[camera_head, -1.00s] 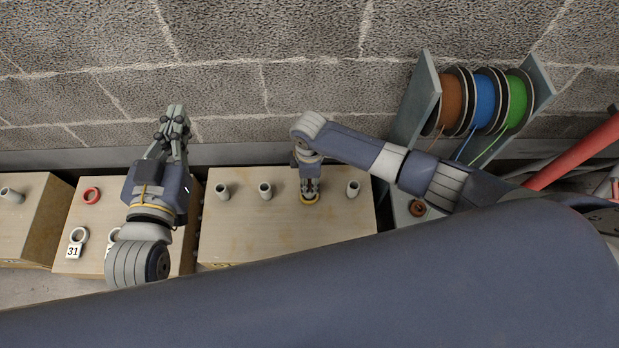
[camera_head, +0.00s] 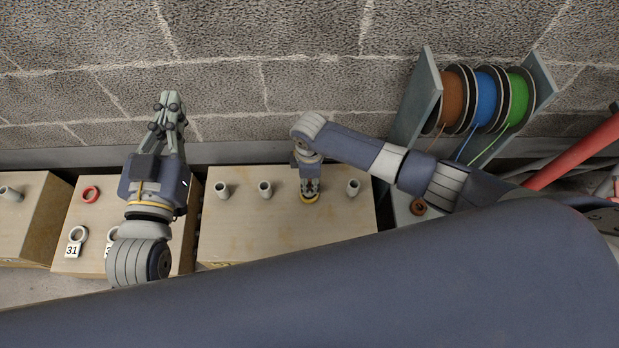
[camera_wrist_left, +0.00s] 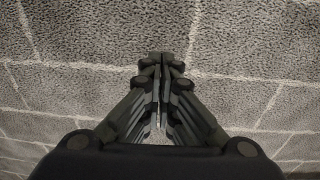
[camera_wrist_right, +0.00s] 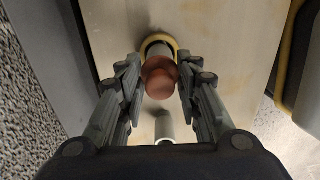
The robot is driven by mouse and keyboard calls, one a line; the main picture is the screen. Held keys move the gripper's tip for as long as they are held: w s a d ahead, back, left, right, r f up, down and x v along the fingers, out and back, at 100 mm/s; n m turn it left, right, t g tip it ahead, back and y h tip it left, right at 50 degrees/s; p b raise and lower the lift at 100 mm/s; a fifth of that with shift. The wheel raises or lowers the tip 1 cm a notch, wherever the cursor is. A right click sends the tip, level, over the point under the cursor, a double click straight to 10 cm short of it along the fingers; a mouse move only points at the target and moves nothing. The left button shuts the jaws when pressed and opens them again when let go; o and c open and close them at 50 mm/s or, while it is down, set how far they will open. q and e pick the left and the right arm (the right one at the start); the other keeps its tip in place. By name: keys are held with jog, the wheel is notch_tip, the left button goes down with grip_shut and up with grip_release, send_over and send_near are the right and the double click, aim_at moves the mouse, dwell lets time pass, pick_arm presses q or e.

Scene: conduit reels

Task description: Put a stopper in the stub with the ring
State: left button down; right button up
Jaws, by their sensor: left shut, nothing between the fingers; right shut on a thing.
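The stub with the ring (camera_head: 309,200) stands on the middle wooden box, a yellow ring around its base; it also shows in the right wrist view (camera_wrist_right: 157,49). My right gripper (camera_head: 310,187) points down over this stub. In the right wrist view its fingers (camera_wrist_right: 158,82) are shut on a reddish-brown stopper (camera_wrist_right: 160,76), lined up with the stub's mouth. I cannot tell how deep the stopper sits. My left gripper (camera_head: 171,97) is shut and empty, raised before the wall; its closed fingers show in the left wrist view (camera_wrist_left: 161,62).
Other bare grey stubs (camera_head: 222,190), (camera_head: 265,189), (camera_head: 352,188) stand on the same box (camera_head: 255,235).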

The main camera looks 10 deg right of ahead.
jog(key=shift+f, duration=0.3)
pick_arm(q)
jog(key=shift+d+r+t, duration=0.1)
jog(key=shift+r+t, duration=0.4)
jog(key=shift+r, duration=0.35)
pick_arm(e)
jog(key=o, duration=0.9)
jog(key=shift+c, duration=0.2)
jog(key=o, duration=0.5)
